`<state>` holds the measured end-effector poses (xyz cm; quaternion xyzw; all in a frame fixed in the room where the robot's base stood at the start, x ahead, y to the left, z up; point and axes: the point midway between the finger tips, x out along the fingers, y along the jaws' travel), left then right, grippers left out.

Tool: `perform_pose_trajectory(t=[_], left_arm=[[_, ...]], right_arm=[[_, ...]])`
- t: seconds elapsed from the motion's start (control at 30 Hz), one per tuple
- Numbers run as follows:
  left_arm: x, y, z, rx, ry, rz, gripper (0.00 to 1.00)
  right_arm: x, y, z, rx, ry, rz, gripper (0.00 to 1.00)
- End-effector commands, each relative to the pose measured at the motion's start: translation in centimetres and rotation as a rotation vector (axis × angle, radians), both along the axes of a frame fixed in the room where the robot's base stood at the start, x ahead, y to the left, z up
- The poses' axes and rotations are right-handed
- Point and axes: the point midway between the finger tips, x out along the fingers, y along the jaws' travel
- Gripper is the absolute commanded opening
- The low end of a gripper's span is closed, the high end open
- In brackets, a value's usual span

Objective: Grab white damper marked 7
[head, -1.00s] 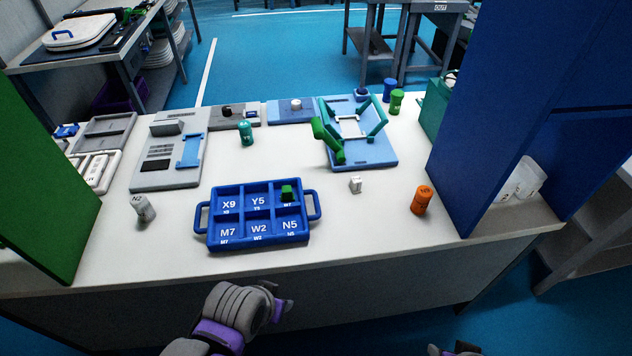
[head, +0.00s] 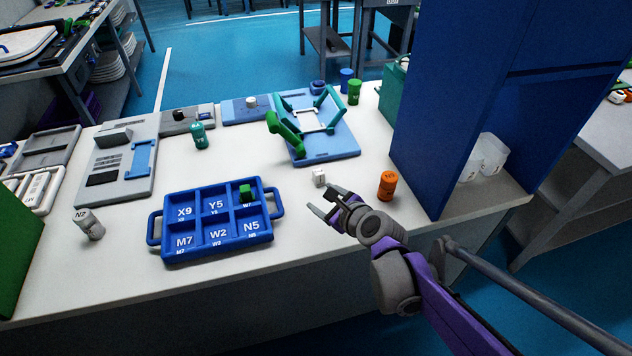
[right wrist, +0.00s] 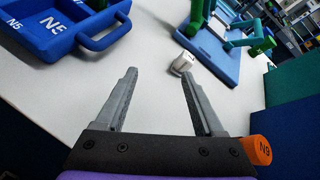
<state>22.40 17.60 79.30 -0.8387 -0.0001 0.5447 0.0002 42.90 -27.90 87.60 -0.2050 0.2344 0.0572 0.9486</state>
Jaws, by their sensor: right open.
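A small white piece (head: 319,177), likely the damper, lies on the white table between the blue tray and an orange bottle; its marking is not readable. My right gripper (head: 322,199) is open and empty, its fingertips just in front of the piece in the head view. In the right wrist view the white piece (right wrist: 182,64) lies beyond the fingertips of the gripper (right wrist: 158,73), nearer the right finger and outside the jaws. My left gripper is not in view.
The blue tray (head: 158,240) with labelled compartments and a green block stands left. The orange bottle (head: 387,186) stands right, near a blue panel (head: 460,100). A blue fixture with green arms (head: 335,150) stands behind the white piece. Table around the piece is clear.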

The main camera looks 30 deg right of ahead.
Motion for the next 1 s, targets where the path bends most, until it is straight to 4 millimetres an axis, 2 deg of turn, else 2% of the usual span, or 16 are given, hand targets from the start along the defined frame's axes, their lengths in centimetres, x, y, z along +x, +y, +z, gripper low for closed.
perform_pose_trajectory(t=[0.03, 0.1, 0.27, 0.5, 0.77, 1.0], left_arm=[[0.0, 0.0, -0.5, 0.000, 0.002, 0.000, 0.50], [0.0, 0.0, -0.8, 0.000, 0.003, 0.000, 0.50], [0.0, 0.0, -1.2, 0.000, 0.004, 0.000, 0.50], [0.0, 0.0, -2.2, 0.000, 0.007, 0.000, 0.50], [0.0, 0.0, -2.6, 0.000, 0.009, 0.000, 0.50], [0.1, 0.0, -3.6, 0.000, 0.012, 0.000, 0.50]], right_arm=[[0.7, -1.5, -0.3, 0.104, -0.028, -0.086, 0.70], [1.3, -2.9, -0.2, 0.226, -0.062, -0.176, 0.70], [2.5, -4.6, -0.3, 0.368, -0.104, -0.276, 0.70], [5.9, -5.0, -1.7, 0.382, -0.108, -0.283, 0.70], [7.9, -4.9, -2.6, 0.381, -0.108, -0.281, 0.70], [11.1, -4.9, -4.1, 0.380, -0.107, -0.281, 0.70]])
